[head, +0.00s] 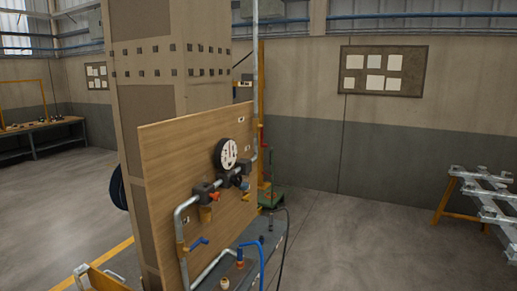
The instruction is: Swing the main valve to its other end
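A wooden panel (165,165) stands against a tan column and carries grey pipework with several valves. A valve with an orange-red handle (214,196) sits beside a dark body (201,193) on the upper pipe. A blue lever (199,243) sits lower left on the panel, slanting up to the right. A dark round handle (237,181) is below a white-faced gauge (228,154). I cannot tell which of these is the main valve; the labels are too small to read. My gripper is not in view.
A grey bench or tray (262,237) below the panel holds small fittings and a blue hose (261,262). An orange trestle (447,203) with grey metalwork (490,212) stands at right. A workbench (42,130) is far left. The floor (350,240) between panel and trestle is clear.

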